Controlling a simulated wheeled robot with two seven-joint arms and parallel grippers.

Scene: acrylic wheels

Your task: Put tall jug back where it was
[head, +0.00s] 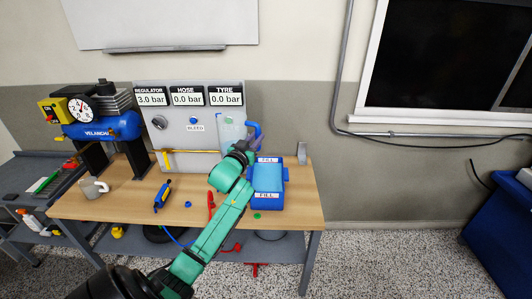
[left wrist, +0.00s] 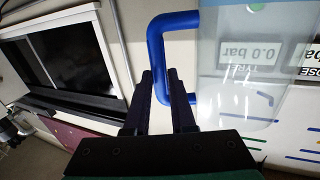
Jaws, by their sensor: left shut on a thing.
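The tall jug (head: 231,129) is clear, with a blue handle (head: 257,132). In the head view it stands out against the right part of the gauge panel, upright as far as I can tell. My left gripper (head: 252,147) is shut on the lower part of the handle. In the left wrist view the dark fingers (left wrist: 166,90) close around the blue handle (left wrist: 157,48), with the clear jug body (left wrist: 238,90) to their right. My forearm hides the jug's lower part, so I cannot tell whether its base touches the table. My right gripper is not in view.
A blue case marked FILL (head: 267,200) lies right of my gripper on the wooden table (head: 300,215). The gauge panel (head: 175,135) stands behind the jug. A grey block (head: 302,153) stands at the back right.

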